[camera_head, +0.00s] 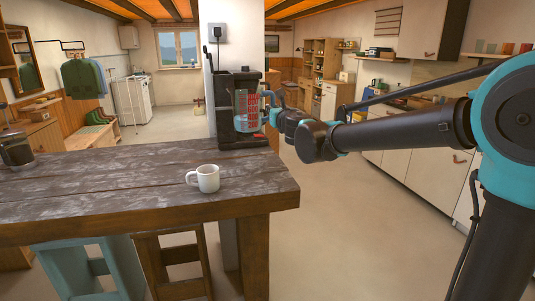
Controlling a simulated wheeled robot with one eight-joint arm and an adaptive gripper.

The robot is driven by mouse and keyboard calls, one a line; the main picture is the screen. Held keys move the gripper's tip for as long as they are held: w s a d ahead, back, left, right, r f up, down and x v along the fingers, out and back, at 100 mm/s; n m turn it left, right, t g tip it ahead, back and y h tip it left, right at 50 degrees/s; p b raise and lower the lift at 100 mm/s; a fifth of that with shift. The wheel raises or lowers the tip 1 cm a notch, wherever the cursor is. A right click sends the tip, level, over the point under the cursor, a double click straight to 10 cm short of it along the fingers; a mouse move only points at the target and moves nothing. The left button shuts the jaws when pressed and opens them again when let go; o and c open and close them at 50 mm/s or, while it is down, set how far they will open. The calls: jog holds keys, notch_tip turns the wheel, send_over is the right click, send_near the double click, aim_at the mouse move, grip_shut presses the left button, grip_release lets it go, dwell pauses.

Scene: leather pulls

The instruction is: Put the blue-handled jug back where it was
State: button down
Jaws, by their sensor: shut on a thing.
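The blue-handled jug (248,110), clear with red showing in it, stands upright at the black coffee machine (225,110) on the right end of the wooden counter. It overlaps the machine's opening in the picture. I cannot tell whether its base rests on the machine's plate. My gripper (271,107) comes in from the right and is shut on the jug at its handle side. The fingers are small here and partly merge with the handle.
A white mug (205,179) stands on the counter (110,195) in front of the machine. A dark glass pot (17,150) is at the far left. A white post with a socket (217,33) rises behind the machine. The floor right of the counter is clear.

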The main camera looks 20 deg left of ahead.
notch_tip(320, 180, down, 15)
jog(key=shift+f, duration=0.1)
dwell(0.4)
jog(key=c, duration=1.5)
grip_release()
jog(key=shift+s+d, duration=0.1)
jog(key=shift+s, duration=0.1)
jog(key=v, duration=1.1)
jog(key=shift+s+d, duration=0.15)
jog(key=shift+s, duration=0.1)
